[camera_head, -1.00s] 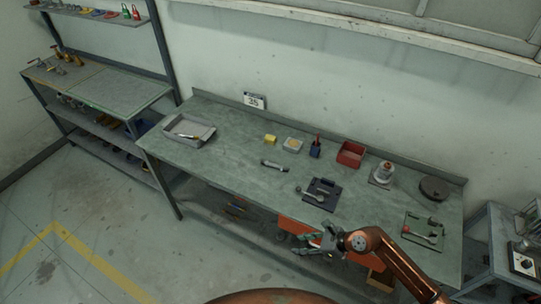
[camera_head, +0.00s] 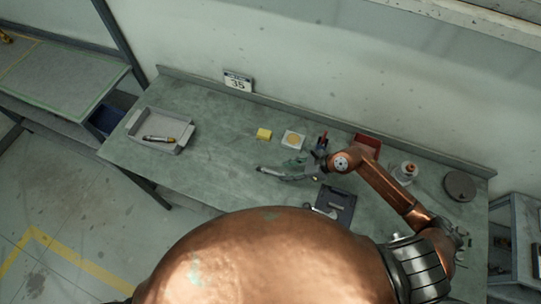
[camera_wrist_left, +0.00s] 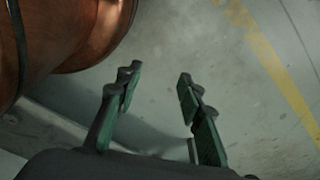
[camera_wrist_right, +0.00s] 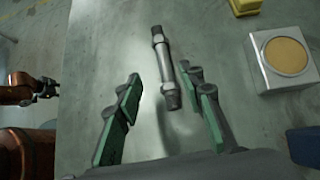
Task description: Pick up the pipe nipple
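The pipe nipple, a grey metal tube with dark threaded ends, lies on the workbench (camera_head: 222,140). It is the pipe nipple (camera_wrist_right: 162,65) between and just beyond the fingertips in the right wrist view, and its left end (camera_head: 264,170) shows in the head view. My right gripper (camera_wrist_right: 168,90) is open and empty close to it; no contact is visible. In the head view my right gripper (camera_head: 292,170) partly hides the nipple. My left gripper (camera_wrist_left: 158,82) is open and empty above the floor, out of the head view.
A grey tray (camera_head: 135,126) holding a tool or pipe piece stands at the left. A yellow block (camera_head: 264,134), a white box with a tan disc (camera_head: 293,139), a red bin (camera_head: 367,145) and a dark board (camera_head: 341,204) surround my right gripper. Bare bench lies left of the nipple.

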